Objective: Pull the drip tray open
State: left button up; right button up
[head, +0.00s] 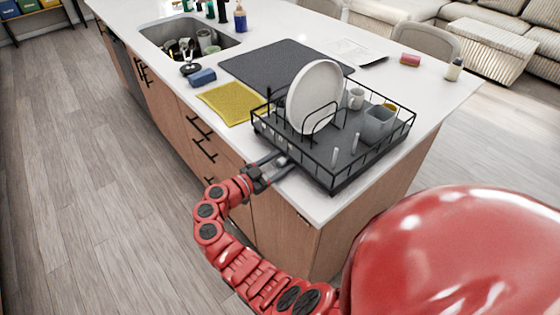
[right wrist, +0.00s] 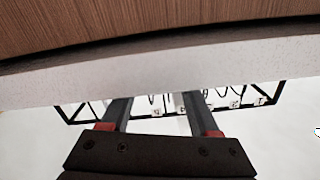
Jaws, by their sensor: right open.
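The black wire dish rack (head: 372,150) stands on the white island counter near its corner. The dark drip tray (head: 322,178) shows as a low band along the bottom of the rack; I cannot clearly tell its edge from the rack base. My right gripper (head: 284,163) is at the counter edge, beside the rack's near-left side, with its fingers apart and pointing toward the rack. In the right wrist view the open fingers (right wrist: 160,98) reach toward the rack's wire side, with nothing seen between them. I cannot tell whether they touch the tray. My left gripper is not in view.
The rack holds a white plate (head: 314,97), a white mug (head: 356,98) and a grey cup (head: 378,124). The wooden cabinet (head: 285,225) is below the counter edge.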

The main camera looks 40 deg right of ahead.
grip_shut()
dwell(1.4)
